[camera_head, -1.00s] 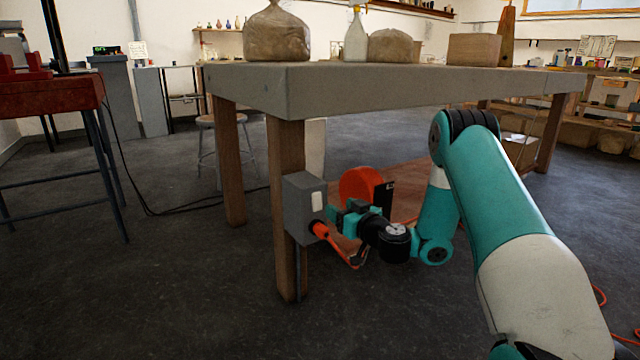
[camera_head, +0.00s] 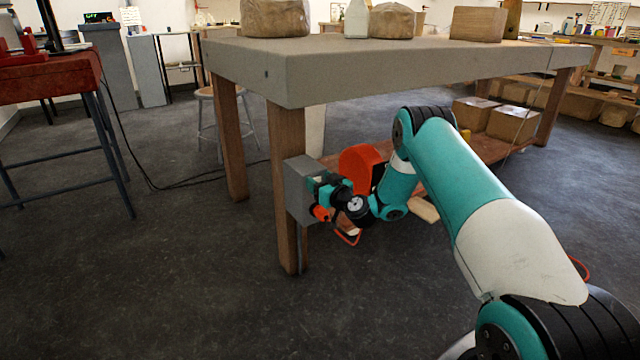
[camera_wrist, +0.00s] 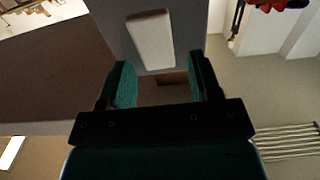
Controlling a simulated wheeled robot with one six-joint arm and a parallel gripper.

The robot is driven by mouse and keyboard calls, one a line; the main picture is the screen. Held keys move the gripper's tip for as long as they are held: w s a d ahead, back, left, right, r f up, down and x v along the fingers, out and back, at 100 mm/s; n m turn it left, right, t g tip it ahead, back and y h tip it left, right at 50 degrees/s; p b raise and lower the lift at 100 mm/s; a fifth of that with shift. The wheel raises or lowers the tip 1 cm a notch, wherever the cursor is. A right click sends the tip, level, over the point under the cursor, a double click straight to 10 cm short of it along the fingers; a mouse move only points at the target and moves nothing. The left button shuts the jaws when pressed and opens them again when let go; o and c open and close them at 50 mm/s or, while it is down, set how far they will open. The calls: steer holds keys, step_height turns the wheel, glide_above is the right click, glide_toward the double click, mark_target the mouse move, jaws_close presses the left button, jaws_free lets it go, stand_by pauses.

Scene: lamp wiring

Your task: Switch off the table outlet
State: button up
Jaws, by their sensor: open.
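The table outlet is a grey box (camera_head: 297,190) fixed to the near wooden leg (camera_head: 285,150) of the table. In the wrist view, the outlet box (camera_wrist: 112,22) fills the top middle, and its pale rocker switch (camera_wrist: 151,40) shows in front of the fingers. My gripper (camera_head: 322,188) is at the box's right face in the head view and hides the switch there. In the wrist view, my gripper (camera_wrist: 162,72) is open, with nothing between its two green-padded fingers. I cannot tell whether a fingertip touches the switch. An orange plug (camera_head: 321,213) is at the box below my gripper.
The tabletop (camera_head: 330,80) overhangs the outlet. An orange round thing (camera_head: 358,165) stands behind my gripper on the low wooden shelf (camera_head: 480,152). An orange cord (camera_head: 348,238) hangs below. The floor (camera_head: 180,270) at left is clear.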

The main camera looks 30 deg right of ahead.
steer(key=shift+w, duration=0.1)
steer(key=c, duration=0.9)
steer(key=shift+f+b, duration=0.35)
steer(key=shift+b, duration=0.65)
steer(key=t+b, duration=0.1)
steer(key=b, duration=0.2)
steer(key=shift+f, duration=0.25)
steer(key=t+b, duration=0.1)
steer(key=b, duration=0.4)
steer(key=shift+s, duration=0.25)
steer(key=b, duration=0.3)
steer(key=shift+f+t, duration=0.1)
steer(key=shift+t, duration=0.3)
steer(key=shift+s+b, duration=0.1)
steer(key=shift+b, duration=0.85)
steer(key=shift+r+t, duration=0.3)
steer(key=shift+r, duration=0.1)
